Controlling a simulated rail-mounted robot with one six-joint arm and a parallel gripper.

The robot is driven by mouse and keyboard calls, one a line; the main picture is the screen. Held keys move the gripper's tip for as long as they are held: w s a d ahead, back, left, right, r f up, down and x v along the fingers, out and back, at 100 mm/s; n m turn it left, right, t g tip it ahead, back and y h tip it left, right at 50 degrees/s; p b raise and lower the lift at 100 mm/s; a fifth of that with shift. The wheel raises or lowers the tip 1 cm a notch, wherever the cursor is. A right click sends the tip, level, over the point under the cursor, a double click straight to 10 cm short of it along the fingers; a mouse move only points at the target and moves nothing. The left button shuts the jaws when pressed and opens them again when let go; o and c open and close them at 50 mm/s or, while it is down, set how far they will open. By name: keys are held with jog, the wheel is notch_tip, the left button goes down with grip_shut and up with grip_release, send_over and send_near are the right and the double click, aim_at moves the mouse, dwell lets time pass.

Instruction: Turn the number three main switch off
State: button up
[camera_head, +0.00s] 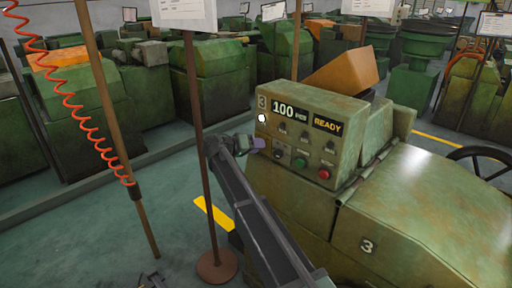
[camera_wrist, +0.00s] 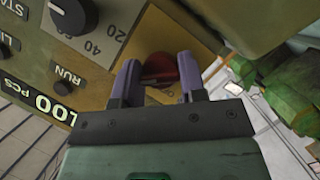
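The number three machine (camera_head: 395,215) has a green control panel with a "3" at its upper left and lit "100" and "READY" displays. My gripper (camera_head: 258,144) is at the left edge of this panel and hides the main switch in the head view. In the wrist view a red rotary switch (camera_wrist: 160,68) sits on a yellow plate (camera_wrist: 150,33). My gripper (camera_wrist: 160,84) points at it, its two purple-grey fingers apart, one on each side of the red handle. Whether the fingers touch the handle cannot be told.
A black dial knob (camera_wrist: 72,14) and a RUN toggle (camera_wrist: 70,82) lie close to the switch. The panel also has a green button (camera_head: 300,163) and a red button (camera_head: 324,174).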

jog(key=shift+c, duration=0.6)
jog(key=shift+f+n+h+b, duration=0.2)
jog(key=shift+n+h+b, duration=0.5)
jog(key=shift+n+b, duration=0.4)
jog(key=n+h+b, duration=0.2)
jog(key=n, duration=0.2)
jog(key=shift+n+b, duration=0.4)
jog(key=n+t+b, duration=0.1)
jog(key=n, duration=0.1)
jog(key=n+h+b, duration=0.1)
jog(key=n+b, duration=0.1)
jog(key=n, duration=0.1)
jog(key=shift+t+h, duration=0.3)
jog(key=shift+t, duration=0.1)
jog(key=shift+n+t+b, duration=0.8)
jog(key=shift+n+t, duration=0.1)
jog(key=shift+n, duration=1.6)
